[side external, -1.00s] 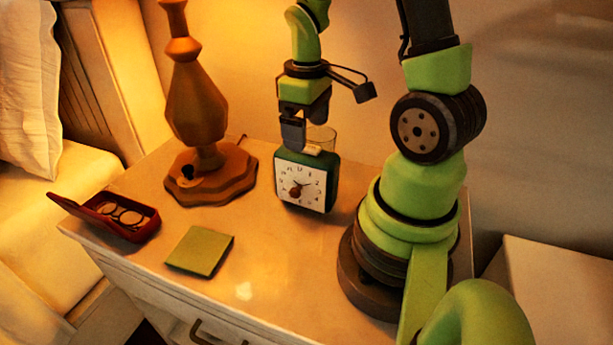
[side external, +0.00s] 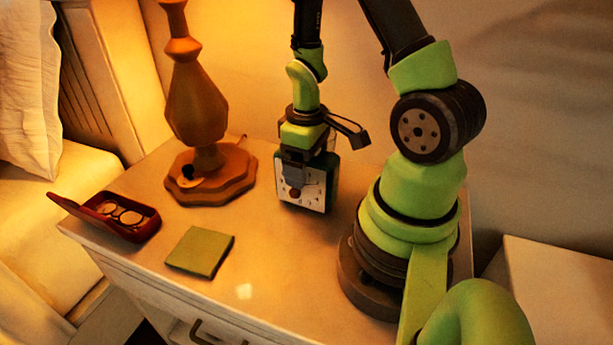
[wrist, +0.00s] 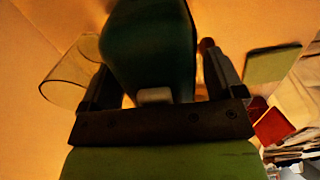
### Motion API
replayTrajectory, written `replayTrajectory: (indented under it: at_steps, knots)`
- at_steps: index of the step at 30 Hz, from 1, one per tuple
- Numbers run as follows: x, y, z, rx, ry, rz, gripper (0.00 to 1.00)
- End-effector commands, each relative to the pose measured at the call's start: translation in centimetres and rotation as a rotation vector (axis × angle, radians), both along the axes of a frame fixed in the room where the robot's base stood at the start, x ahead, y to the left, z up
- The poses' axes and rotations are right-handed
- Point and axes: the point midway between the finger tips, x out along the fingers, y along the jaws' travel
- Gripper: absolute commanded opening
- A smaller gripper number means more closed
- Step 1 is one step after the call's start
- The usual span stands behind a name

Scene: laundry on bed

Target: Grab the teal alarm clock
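The teal alarm clock (side external: 316,196) stands upright on the nightstand, its white square face toward the side camera. My gripper (side external: 300,178) is lowered over it from above, with one finger in front of the face. The far finger is hidden in the side view. In the wrist view the clock's dark teal body (wrist: 150,45) lies between the two fingers of my gripper (wrist: 160,72). Gaps show beside the clock near the fingers' bases, so the gripper looks open around it.
A clear glass (wrist: 68,78) stands close beside the left finger in the wrist view. A wooden lamp (side external: 197,105) is left of the clock. A green square pad (side external: 199,252) and an open red case (side external: 128,218) with glasses lie toward the nightstand's front (side external: 265,275), where there is free room.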

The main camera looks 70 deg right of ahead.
Motion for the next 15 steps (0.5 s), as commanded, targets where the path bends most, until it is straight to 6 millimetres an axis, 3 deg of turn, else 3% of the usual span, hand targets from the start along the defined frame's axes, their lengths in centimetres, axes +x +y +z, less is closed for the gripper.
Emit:
replayTrajectory:
  at_steps: [1,8,15]
  knots:
    - [0.0,0.0,0.01,0.0,0.0,0.0,0.76]
    - [0.0,0.0,0.03,0.0,0.0,0.001,0.23]
    - [0.02,-0.01,0.08,0.0,-0.001,0.001,0.22]
